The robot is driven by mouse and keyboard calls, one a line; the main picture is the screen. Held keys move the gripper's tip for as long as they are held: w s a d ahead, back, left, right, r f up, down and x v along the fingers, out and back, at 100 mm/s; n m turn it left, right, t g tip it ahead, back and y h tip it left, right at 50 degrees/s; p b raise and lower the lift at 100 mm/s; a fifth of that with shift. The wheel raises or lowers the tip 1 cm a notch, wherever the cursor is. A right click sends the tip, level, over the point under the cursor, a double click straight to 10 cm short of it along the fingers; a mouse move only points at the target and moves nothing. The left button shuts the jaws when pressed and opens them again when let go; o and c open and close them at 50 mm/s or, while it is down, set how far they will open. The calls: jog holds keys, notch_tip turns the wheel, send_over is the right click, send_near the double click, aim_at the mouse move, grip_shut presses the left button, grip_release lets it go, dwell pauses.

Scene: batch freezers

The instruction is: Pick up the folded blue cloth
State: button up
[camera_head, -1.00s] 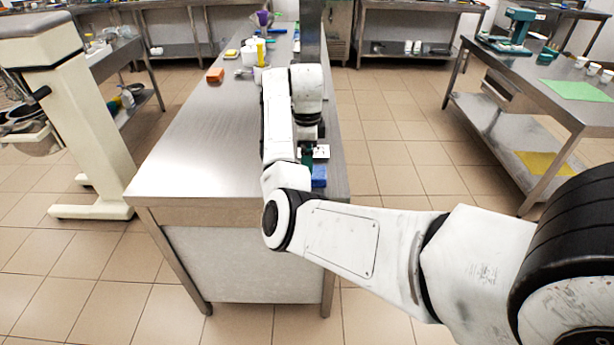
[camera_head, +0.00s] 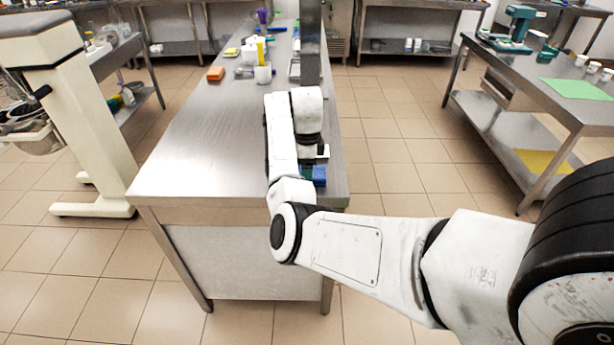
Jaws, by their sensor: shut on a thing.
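The folded blue cloth (camera_head: 319,175) shows as a small blue patch near the front right corner of the long steel table. My gripper (camera_head: 313,164) points down at it and is shut on it. My forearm and wrist hide most of the jaws and the cloth's left part. I cannot tell whether the cloth touches the tabletop.
The steel table (camera_head: 205,150) is bare left of my arm. Farther back are an orange block (camera_head: 216,73), a white cup (camera_head: 263,75) and a yellow bottle (camera_head: 260,50). A steel post (camera_head: 311,45) rises behind my arm. A cream machine (camera_head: 75,120) stands left.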

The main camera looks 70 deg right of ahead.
jog(key=c, duration=0.4)
jog(key=shift+c, duration=0.2)
jog(key=shift+r, duration=0.15)
jog(key=shift+r, duration=0.25)
jog(key=s+a+r+p, duration=0.2)
jog(key=s+a+r, duration=0.6)
jog(key=s+r, duration=0.3)
jog(key=shift+a+r, duration=0.25)
jog(key=shift+r, duration=0.35)
jog(key=shift+s, duration=0.1)
